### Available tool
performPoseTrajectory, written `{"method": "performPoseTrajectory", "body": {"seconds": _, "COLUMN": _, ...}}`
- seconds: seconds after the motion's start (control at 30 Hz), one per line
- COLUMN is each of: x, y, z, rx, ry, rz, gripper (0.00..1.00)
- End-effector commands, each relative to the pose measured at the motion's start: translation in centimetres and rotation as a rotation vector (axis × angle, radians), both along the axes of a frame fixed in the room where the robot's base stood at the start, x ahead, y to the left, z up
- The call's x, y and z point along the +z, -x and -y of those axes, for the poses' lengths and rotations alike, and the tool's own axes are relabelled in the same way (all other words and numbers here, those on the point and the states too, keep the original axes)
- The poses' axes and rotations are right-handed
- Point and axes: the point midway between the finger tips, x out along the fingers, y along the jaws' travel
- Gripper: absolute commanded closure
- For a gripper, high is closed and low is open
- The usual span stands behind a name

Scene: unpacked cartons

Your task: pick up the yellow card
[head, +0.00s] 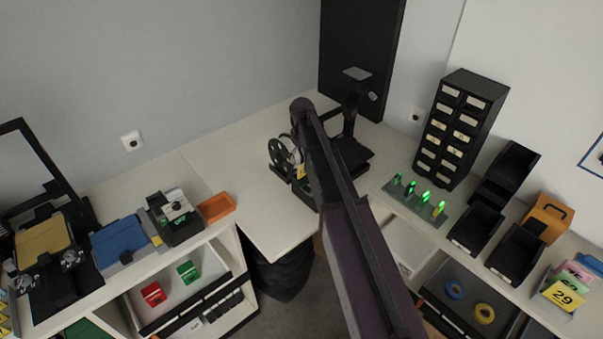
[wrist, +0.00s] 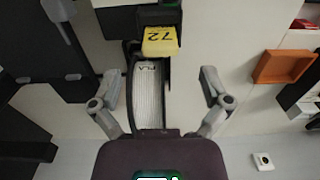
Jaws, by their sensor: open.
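A yellow card (wrist: 160,40) marked 72, upside down in the wrist view, sits at the top of a spool holder, just beyond the white spool. In the head view a small yellow patch (head: 300,171) shows beside the spools, partly hidden by my arm. Another yellow card (head: 564,295), marked 29, stands at the far right of the head view. My gripper (wrist: 160,75) is open, its fingers apart on either side of the white spool (wrist: 148,92) in the picture. The card is ahead of the fingertips and not between them. My gripper is hidden in the head view.
A black machine (head: 349,150) stands right of the spools. An orange tray (wrist: 282,67) lies to the right in the wrist view. Green-lit pegs (head: 424,198), black bins (head: 476,228) and a drawer cabinet (head: 461,128) line the right bench. The tabletop (head: 225,165) left of the spools is clear.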

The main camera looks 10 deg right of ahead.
Motion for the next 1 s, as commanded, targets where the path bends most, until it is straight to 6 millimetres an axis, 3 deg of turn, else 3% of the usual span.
{"method": "performPoseTrajectory", "body": {"seconds": 0.53, "x": -4.3, "y": -0.1, "z": -0.1, "rx": 0.000, "ry": 0.000, "rz": 0.000, "gripper": 0.03}}
{"method": "performPoseTrajectory", "body": {"seconds": 1.0, "x": -4.8, "y": -0.1, "z": -0.1, "rx": 0.000, "ry": 0.000, "rz": 0.000, "gripper": 0.03}}
